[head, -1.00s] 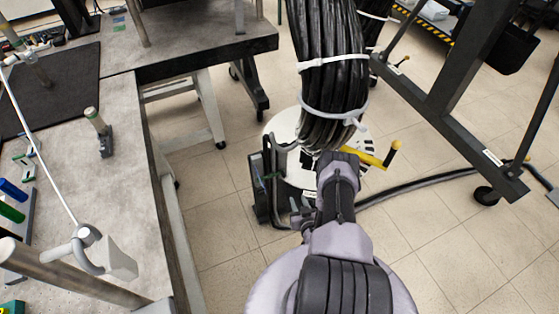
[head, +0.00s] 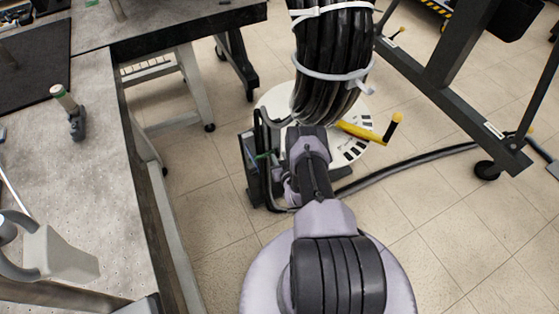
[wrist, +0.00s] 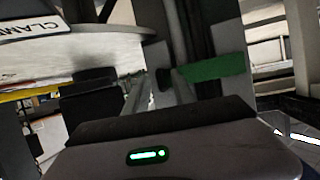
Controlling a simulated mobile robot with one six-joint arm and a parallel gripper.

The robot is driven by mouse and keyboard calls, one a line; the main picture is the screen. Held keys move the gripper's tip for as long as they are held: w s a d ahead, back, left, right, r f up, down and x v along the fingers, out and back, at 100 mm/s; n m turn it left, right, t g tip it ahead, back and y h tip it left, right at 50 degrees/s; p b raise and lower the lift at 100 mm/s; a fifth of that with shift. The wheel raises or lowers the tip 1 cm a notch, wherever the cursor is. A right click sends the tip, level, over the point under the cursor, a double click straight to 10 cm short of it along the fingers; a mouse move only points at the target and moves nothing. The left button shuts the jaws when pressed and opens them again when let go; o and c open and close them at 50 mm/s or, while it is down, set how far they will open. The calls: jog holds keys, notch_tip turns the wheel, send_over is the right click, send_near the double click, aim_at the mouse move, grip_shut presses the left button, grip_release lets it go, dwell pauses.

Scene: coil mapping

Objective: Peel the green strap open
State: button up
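My gripper (wrist: 160,88) is close in front of the strap. Its two grey fingers appear apart, with the strap's left end near the right fingertip. I cannot tell whether they touch. Nothing shows held between the fingers. In the head view my arm hides most of the gripper.
A thick black cable coil (head: 335,55) with white ties hangs above the white base (head: 350,115). A yellow handle (head: 362,132) sticks out right. A grey workbench (head: 60,160) stands left and a dark wheeled frame (head: 455,100) right. A thick cable crosses the floor.

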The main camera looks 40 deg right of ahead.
jog(key=shift+w, duration=0.1)
grip_shut()
jog(key=shift+d, duration=0.1)
dwell(1.3)
